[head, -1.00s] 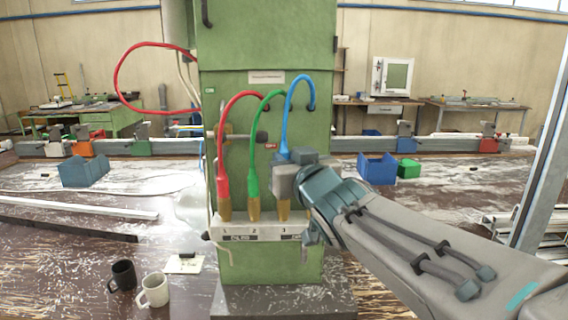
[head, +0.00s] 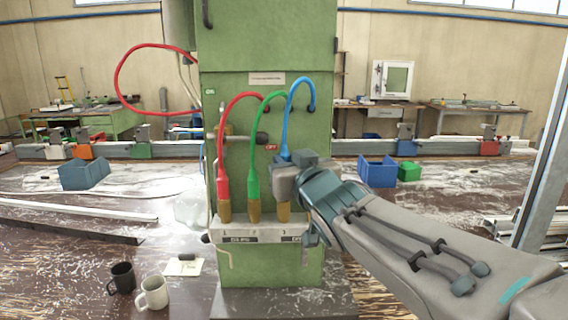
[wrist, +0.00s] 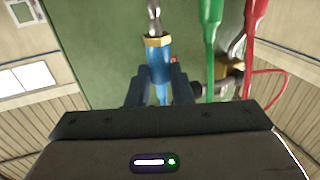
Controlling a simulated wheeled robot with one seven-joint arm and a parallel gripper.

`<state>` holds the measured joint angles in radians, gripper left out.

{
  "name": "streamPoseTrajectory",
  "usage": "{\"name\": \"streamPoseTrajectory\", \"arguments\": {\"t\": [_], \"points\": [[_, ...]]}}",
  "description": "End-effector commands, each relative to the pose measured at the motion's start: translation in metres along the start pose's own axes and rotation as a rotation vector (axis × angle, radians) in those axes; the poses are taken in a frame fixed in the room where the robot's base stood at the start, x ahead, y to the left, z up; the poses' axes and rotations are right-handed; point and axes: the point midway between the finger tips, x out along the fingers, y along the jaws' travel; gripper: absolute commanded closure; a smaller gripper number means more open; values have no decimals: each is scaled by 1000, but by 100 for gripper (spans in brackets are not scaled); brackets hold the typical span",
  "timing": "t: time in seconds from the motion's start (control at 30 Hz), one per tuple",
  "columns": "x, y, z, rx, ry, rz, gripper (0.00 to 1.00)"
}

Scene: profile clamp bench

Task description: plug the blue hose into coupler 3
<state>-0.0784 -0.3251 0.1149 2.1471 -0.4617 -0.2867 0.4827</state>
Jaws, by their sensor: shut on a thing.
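The blue hose (head: 302,84) arches from the green cabinet down into my gripper (head: 284,178). In the wrist view, my gripper (wrist: 160,88) is shut on the hose's blue plug (wrist: 159,62). A brass collar and a bare metal tip show beyond the fingers; the tip's end reaches the frame's top edge. Coupler 3 (head: 284,212) is a brass socket at the right of the white block, straight below my gripper in the head view. My gripper hides the plug's lower end there, so the gap to the coupler cannot be judged.
The red hose (head: 222,160) runs to coupler 1 and the green hose (head: 254,160) to coupler 2, close to the left of my gripper. The white block (head: 238,229) projects from the green cabinet (head: 262,55). Two mugs (head: 152,292) stand at the lower left.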

Motion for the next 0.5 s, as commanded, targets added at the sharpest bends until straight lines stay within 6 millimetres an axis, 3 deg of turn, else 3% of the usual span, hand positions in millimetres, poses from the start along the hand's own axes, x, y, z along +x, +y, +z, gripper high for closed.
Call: {"name": "streamPoseTrajectory", "arguments": {"t": [0.5], "points": [[5,1,10,0,0,0,100]]}}
